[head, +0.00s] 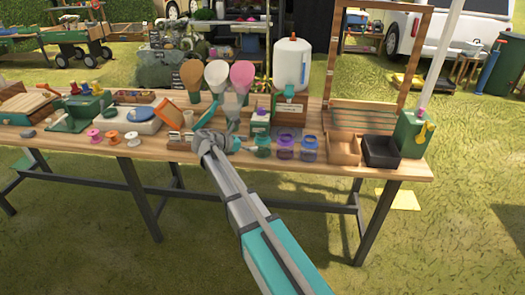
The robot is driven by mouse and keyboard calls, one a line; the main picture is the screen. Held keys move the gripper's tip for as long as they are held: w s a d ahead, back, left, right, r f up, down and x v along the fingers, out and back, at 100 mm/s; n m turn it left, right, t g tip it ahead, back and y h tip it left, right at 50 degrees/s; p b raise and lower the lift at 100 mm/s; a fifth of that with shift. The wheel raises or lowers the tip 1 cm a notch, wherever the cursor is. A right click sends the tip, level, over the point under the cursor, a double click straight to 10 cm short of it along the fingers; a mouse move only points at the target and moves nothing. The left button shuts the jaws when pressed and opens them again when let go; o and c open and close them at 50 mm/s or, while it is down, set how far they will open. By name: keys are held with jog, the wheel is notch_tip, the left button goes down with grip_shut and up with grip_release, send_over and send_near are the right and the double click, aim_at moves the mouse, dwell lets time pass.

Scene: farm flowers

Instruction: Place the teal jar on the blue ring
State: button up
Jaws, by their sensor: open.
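The teal jar (263,147) stands upright near the front edge of the wooden table, leftmost in a row of small glass jars. I cannot clearly make out the blue ring; something bluish shows around the base of the right-hand jar (309,150).
A purple jar (286,147) stands between the teal jar and the right-hand jar. Behind are a white dispenser (292,65) and colored funnels (242,77). A wooden tray (344,150) and a black tray (381,152) stand right. Spools (112,138) lie left.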

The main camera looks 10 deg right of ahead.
aim_at(262, 145)
jog(key=shift+w+d+f, duration=0.2)
jog(key=shift+d, duration=0.3)
jog(key=shift+w+d+f+b, duration=0.1)
jog(key=shift+d+f+b, duration=0.35)
jog(key=shift+d+b, duration=0.1)
jog(key=b+x, duration=0.1)
jog(key=x, duration=0.1)
jog(key=shift+d+f, duration=0.2)
jog(key=shift+f, duration=0.1)
jog(key=shift+w+d+f+b, duration=0.15)
jog(key=shift+w+d+b, duration=0.15)
jog(key=shift+d, duration=0.2)
jog(key=c, duration=1)
